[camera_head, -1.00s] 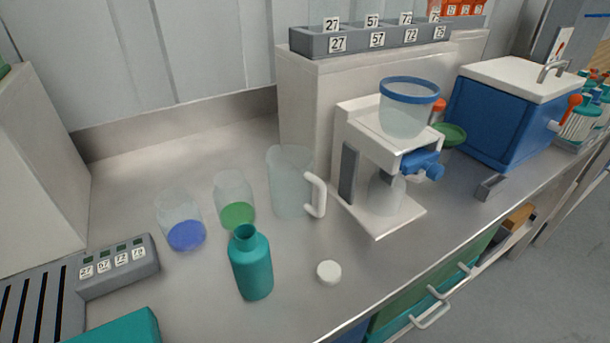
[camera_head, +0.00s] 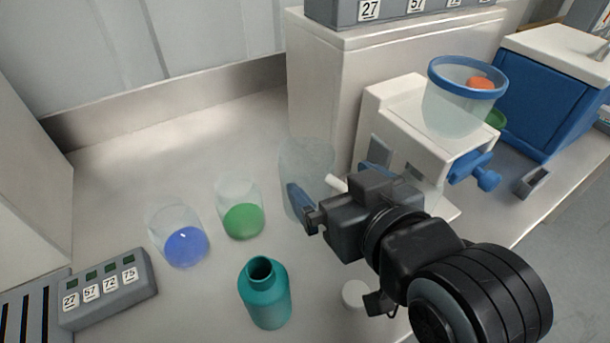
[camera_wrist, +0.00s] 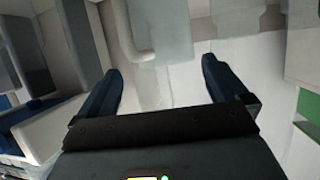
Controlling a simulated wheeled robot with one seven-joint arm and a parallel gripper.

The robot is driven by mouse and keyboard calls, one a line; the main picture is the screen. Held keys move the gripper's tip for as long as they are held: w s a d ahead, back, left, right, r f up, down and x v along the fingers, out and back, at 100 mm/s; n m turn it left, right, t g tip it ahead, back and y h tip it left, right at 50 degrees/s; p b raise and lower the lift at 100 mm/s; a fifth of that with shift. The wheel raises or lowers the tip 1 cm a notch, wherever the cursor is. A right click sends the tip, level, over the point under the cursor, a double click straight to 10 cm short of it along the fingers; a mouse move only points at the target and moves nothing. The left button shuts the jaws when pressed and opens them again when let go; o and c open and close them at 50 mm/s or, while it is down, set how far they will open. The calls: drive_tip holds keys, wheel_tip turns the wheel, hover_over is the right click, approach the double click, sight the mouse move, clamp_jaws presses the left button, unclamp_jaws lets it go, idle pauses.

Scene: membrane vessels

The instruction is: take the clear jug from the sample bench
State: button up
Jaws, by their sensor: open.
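The clear jug (camera_head: 305,158) stands upright on the sample bench, in front of the grey-white block. Its pale handle (camera_head: 336,183) faces right, partly hidden by my gripper. My gripper (camera_head: 335,187) is open and empty, reaching in from the right at the jug's handle side. One blue finger overlaps the jug's body in the head view; I cannot tell if it touches. In the wrist view the open fingers (camera_wrist: 162,68) point toward the jug (camera_wrist: 165,22). The handle (camera_wrist: 128,38) shows just beyond the left fingertip.
A beaker with green liquid (camera_head: 243,218) and one with blue liquid (camera_head: 184,244) stand left of the jug. A teal bottle (camera_head: 265,295) stands in front. A white dispenser (camera_head: 420,120) with a blue-rimmed bowl is close on the right. A white cap (camera_head: 355,294) lies near my wrist.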

sight(298, 155)
drive_tip(key=shift+w+a+r, duration=0.1)
drive_tip(key=shift+w+a, duration=0.4)
drive_tip(key=shift+w, duration=0.1)
drive_tip(key=shift+x, duration=3.45)
drive_tip(key=shift+s+a, duration=0.1)
drive_tip(key=c, duration=1.1)
drive_tip(key=shift+o, duration=0.2)
